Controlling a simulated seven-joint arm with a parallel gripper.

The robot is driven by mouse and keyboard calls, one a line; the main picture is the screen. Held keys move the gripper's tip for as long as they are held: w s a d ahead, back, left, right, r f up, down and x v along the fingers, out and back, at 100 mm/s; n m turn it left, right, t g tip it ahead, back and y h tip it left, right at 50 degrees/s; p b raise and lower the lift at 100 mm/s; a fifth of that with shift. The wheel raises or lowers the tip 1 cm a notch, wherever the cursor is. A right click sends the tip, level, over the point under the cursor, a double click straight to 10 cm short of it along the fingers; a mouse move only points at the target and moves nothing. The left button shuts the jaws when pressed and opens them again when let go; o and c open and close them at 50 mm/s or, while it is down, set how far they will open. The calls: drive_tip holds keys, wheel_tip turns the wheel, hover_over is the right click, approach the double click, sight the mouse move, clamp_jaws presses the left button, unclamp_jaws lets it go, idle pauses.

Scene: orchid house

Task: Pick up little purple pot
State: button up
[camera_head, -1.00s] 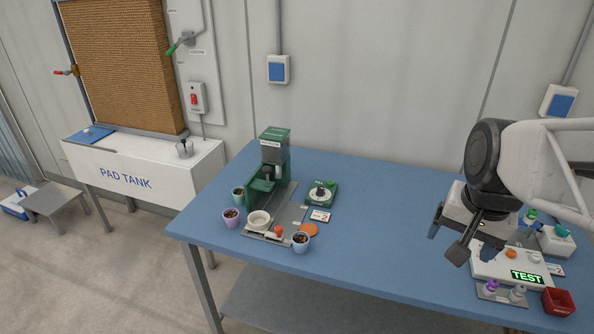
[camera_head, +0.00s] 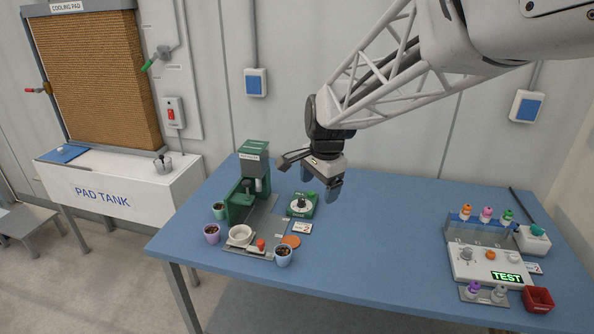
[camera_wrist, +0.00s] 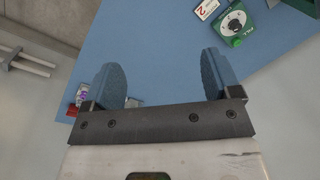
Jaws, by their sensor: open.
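The little purple pot (camera_head: 212,234), with dark contents, stands upright at the left end of the blue table (camera_head: 365,235). It is just left of the white bowl in the head view. I cannot make it out in the wrist view. My gripper (camera_head: 320,183) is above the middle of the table, well to the right of the pot and apart from it. Its two blue-grey fingers are spread wide and empty in the wrist view (camera_wrist: 160,68).
A mint pot (camera_head: 219,210) stands behind the purple one, a light blue pot (camera_head: 283,257) to its right. The white bowl (camera_head: 240,236) and green machine (camera_head: 235,205) are close by. A green dial device (camera_head: 301,205) stands near. The table's middle is clear.

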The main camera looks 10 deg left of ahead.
drive_tip(key=w+a+f+m, duration=0.15)
drive_tip(key=a+f, duration=0.25)
drive_tip(key=a, duration=0.4)
drive_tip(key=w+a+f+m, duration=0.1)
drive_tip(key=w+a+f, duration=0.2)
drive_tip(key=a, duration=0.6)
drive_tip(key=m+g, duration=0.2)
drive_tip(key=m, duration=0.1)
hover_over(212, 229)
drive_tip(key=s+d, duration=0.2)
wheel_tip(212, 229, down, 10)
drive_tip(key=shift+w+a+f, duration=0.2)
drive_tip(key=shift+a+f, duration=0.05)
drive_tip(key=shift+f, duration=0.1)
drive_tip(key=shift+a+f, duration=0.1)
drive_tip(key=shift+f, duration=1.1)
drive_tip(key=shift+s+a+f, duration=0.1)
drive_tip(key=shift+f, duration=2.5)
drive_tip(key=shift+c, duration=0.3)
